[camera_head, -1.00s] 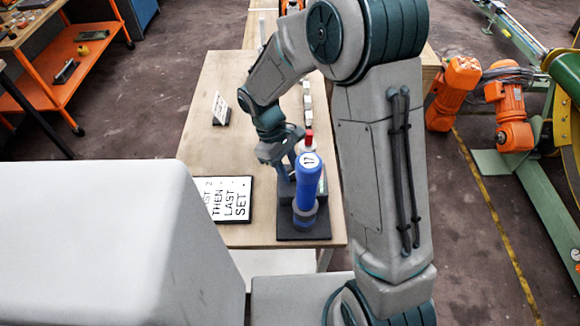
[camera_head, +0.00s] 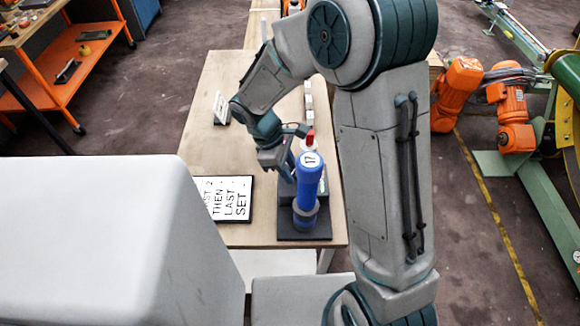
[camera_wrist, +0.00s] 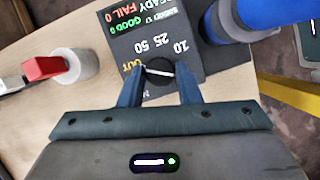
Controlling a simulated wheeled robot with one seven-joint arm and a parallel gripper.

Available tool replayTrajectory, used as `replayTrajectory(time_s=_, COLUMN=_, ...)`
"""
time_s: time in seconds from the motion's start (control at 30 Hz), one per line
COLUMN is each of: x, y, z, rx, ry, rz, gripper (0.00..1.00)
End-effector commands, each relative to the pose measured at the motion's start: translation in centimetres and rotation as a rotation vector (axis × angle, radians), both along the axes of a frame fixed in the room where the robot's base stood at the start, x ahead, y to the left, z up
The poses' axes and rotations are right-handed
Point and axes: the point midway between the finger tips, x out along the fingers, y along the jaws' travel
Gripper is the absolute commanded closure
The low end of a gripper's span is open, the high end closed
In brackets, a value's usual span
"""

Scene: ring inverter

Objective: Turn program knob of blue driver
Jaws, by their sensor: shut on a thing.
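The blue driver (camera_head: 308,180) stands upright on a dark base (camera_head: 318,232) at the near right of the table, with the number 17 on its top cap. In the wrist view its blue body (camera_wrist: 255,14) shows at the top right. Beside it is a black programmer box (camera_wrist: 180,22) printed with READY, FAIL, GOOD and the numbers 10, 25 and 50. The round black program knob (camera_wrist: 158,72) with a white pointer line sits on this box. My gripper (camera_wrist: 160,80) is shut on the knob, one blue finger on each side. In the head view the driver and arm hide the knob.
A red-topped white cylinder (camera_wrist: 62,66) stands beside the box. A sign reading THEN LAST SET (camera_head: 232,198) lies left of the driver, and a small white card (camera_head: 221,107) stands farther back. The table's (camera_head: 205,140) left middle is clear.

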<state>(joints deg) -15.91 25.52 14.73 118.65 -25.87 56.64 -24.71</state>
Motion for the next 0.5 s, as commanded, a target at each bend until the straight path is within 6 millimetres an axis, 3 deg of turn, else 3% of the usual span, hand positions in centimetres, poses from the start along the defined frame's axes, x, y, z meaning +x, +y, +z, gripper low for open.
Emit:
replayTrajectory(time_s=0.17, x=0.08, y=0.01, z=0.07, rx=0.000, ry=-0.002, rz=0.000, gripper=0.92)
replayTrajectory(time_s=0.2, x=0.07, y=0.01, z=0.07, rx=0.000, ry=-0.002, rz=0.000, gripper=0.61)
replayTrajectory(time_s=0.27, x=0.06, y=0.01, z=0.06, rx=0.000, ry=-0.001, rz=-0.001, gripper=0.48)
replayTrajectory(time_s=0.5, x=0.02, y=0.06, z=0.04, rx=0.000, ry=-0.001, rz=-0.001, gripper=0.48)
